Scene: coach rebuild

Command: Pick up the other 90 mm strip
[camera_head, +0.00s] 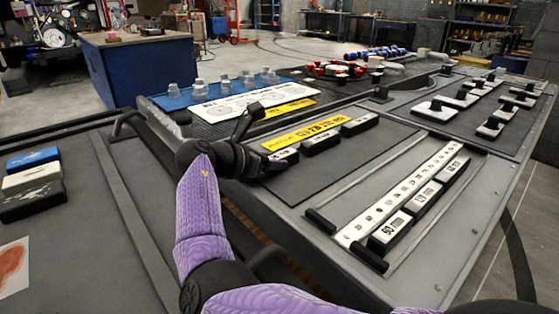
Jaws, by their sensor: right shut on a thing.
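My right gripper (272,164), on the purple arm, is at the near-left end of a row of black strips with white labelled tops. It is shut on the nearest strip (287,155), which is partly hidden by the gripper. I cannot tell whether that strip is lifted off the surface, and its label is too small to read. Two similar strips, a middle one (321,142) and a far one (360,124), lie beyond it beside a yellow label (306,132). My left gripper is not in view.
A long white numbered scale (402,193) lies at the right, with labelled black blocks (390,231) beside it. More black-and-white pieces (435,110) stand at the far right. A blue mat (188,99) with clear jars lies behind. The dark panel (340,172) between is largely clear.

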